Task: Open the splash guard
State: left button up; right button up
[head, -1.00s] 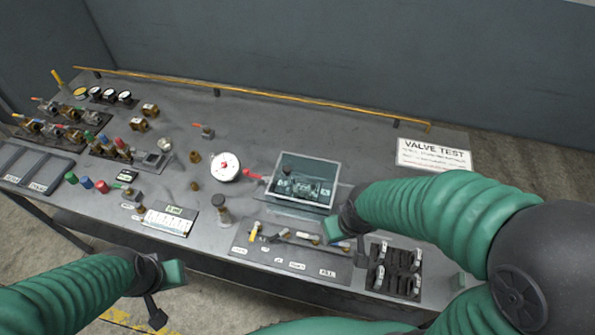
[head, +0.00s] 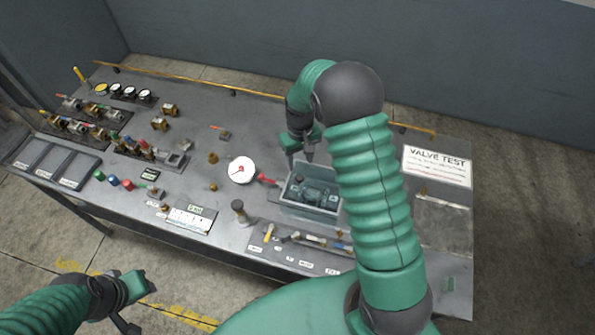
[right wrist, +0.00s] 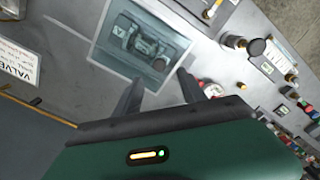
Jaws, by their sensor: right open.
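The splash guard (head: 310,208) looks like a clear, grey-edged box around a dark valve (head: 316,195) on the bench. In the right wrist view the splash guard (right wrist: 181,43) shows the valve (right wrist: 140,40) inside it. I cannot tell whether its cover is shut. My right gripper (head: 300,158) is open and empty, with its fingers pointing down at the guard's far edge. In the right wrist view the right gripper (right wrist: 161,76) has its two fingers apart, near that edge; contact is unclear. My left gripper (head: 128,308) hangs before the bench; its jaws are unclear.
A red handle (head: 267,180) and a white gauge (head: 242,170) are left of the guard. A brass rail (head: 190,78) runs along the back. A VALVE TEST sign (head: 437,166) stands at right. My right arm hides part of the bench's right side.

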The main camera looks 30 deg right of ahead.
aim_at(300, 176)
jog(key=f, duration=0.3)
jog(key=f+p, duration=0.1)
jog(key=f, duration=0.2)
jog(key=f+p, duration=0.1)
jog(key=f, duration=0.2)
jog(key=shift+w+d+f, duration=0.1)
jog(key=shift+w+d, duration=0.15)
jog(key=shift+w, duration=0.15)
jog(key=shift+s+d+f, duration=0.1)
jog(key=shift+s+f, duration=0.05)
jog(key=shift+f, duration=0.15)
pick_arm(q)
jog(key=r, duration=0.2)
jog(key=shift+w+d+r, duration=0.25)
jog(key=shift+w+r, duration=0.05)
jog(key=shift+r, duration=0.05)
pick_arm(e)
jog(key=shift+c, duration=0.3)
jog(key=shift+a, duration=0.25)
jog(key=c, duration=1)
pick_arm(q)
jog(key=shift+w, duration=0.15)
pick_arm(e)
jog(key=shift+d, duration=0.15)
grip_shut()
jog(key=shift+r, duration=0.1)
